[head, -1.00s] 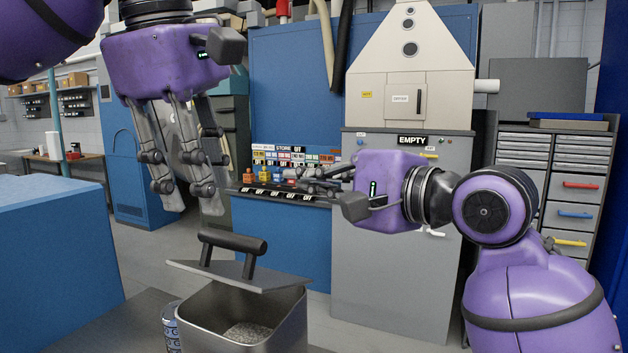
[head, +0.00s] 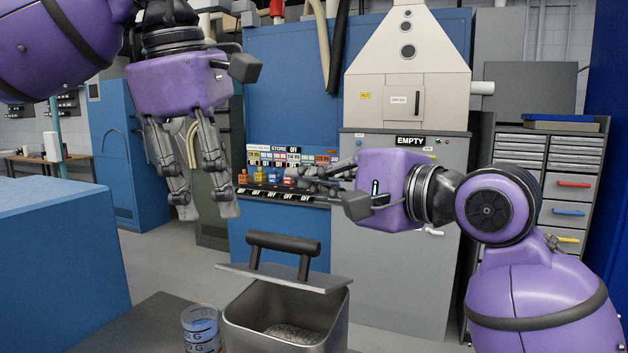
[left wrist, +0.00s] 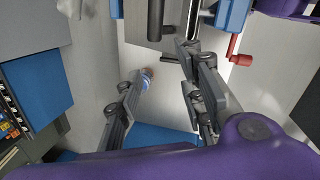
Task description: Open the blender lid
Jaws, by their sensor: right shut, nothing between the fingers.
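The blender is a grey metal bin (head: 318,335) at the lower middle of the head view, with pale pellets (head: 292,333) visible inside. Its flat grey lid (head: 285,277), with a black bar handle (head: 284,243), sits raised and tilted over the back of the opening. My left gripper (head: 207,208) hangs fingers-down, above and left of the handle, open and empty. Its spread fingers (left wrist: 165,100) also show in the left wrist view, with nothing between them held. My right gripper (head: 300,178) points left before the store counter, shut and empty.
A large blue block (head: 60,260) is at the left. Behind are the counter (head: 280,240) and a grey machine marked EMPTY (head: 385,270).

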